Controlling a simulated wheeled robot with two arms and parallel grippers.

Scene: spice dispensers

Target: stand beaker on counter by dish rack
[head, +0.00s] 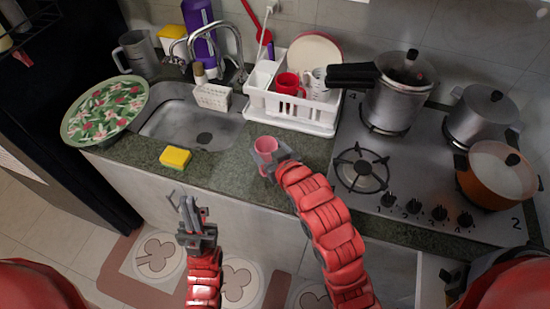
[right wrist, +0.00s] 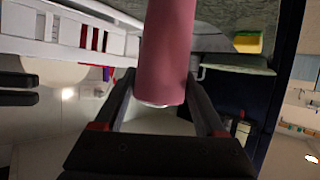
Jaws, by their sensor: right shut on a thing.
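The pink beaker (head: 266,145) is at the counter, in front of the white dish rack (head: 290,122), with its open rim facing up. My right gripper (head: 267,162) is shut on it from the front right. The right wrist view shows the pink beaker (right wrist: 167,55) between the two fingers of my right gripper (right wrist: 163,100). Whether its base touches the counter (head: 228,165) cannot be told, as the gripper hides it. My left gripper (head: 194,212) is low in front of the counter, apart from everything; its jaw opening is unclear.
The rack holds a red mug (head: 289,84) and a white cup. A yellow sponge (head: 175,157) lies left of the beaker, before the sink (head: 190,122). The stove (head: 400,180) with several pots is to the right. Bare counter lies between sponge and beaker.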

